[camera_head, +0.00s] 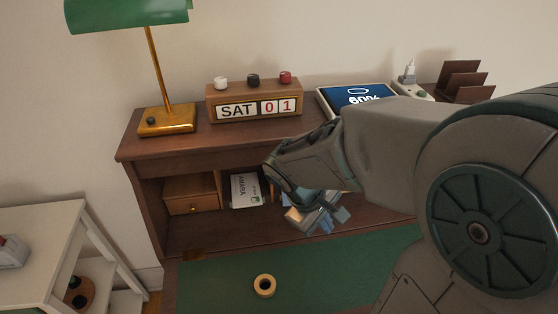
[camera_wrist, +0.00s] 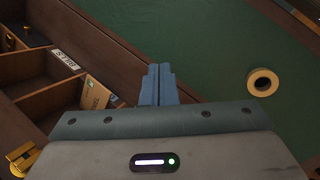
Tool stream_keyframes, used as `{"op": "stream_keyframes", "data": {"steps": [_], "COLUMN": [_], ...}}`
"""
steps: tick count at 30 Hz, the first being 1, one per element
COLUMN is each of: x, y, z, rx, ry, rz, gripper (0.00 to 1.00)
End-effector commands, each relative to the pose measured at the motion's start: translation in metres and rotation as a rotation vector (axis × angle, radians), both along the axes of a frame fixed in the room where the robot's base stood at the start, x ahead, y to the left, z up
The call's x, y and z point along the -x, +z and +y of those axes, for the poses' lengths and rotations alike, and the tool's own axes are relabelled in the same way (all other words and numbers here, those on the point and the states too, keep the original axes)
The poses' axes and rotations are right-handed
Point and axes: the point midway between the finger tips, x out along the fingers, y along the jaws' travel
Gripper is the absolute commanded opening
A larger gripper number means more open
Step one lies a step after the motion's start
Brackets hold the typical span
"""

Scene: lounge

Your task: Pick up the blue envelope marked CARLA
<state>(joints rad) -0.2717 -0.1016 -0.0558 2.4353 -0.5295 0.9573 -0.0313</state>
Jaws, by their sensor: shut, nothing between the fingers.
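No blue envelope marked CARLA can be made out in either view. In the head view a white envelope marked AMARA (camera_head: 246,190) stands in a desk compartment right of the small drawer. My gripper (camera_head: 322,220) is just right of it, in front of the cubbies, and my arm hides the compartments behind. In the wrist view the blue fingers (camera_wrist: 158,84) are together with nothing between them. Left of them, a tan envelope (camera_wrist: 96,93) and a white lettered one (camera_wrist: 64,61) sit in compartments; their lettering is too small to read surely.
The green desk mat (camera_head: 220,272) is clear except for a tape roll (camera_head: 264,285). Above the cubbies stand a brass lamp (camera_head: 166,119), a calendar block (camera_head: 254,104) and a tablet (camera_head: 352,96). A small wooden drawer (camera_head: 190,195) is left of AMARA. A white side table (camera_head: 60,220) stands left.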

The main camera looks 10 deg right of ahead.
Motion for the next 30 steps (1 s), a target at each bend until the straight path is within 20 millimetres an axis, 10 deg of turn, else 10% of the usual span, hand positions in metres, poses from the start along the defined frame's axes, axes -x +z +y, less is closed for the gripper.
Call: {"op": "stream_keyframes", "data": {"steps": [8,18,30], "x": [-0.057,-0.126,-0.153], "y": [-0.038,-0.089,-0.117], "z": [0.008,0.07,0.106], "rx": [0.393,0.85,1.041], "ry": [0.505,1.117,1.381], "rz": [0.224,0.4,0.445], "gripper": [0.0,0.0,0.0]}}
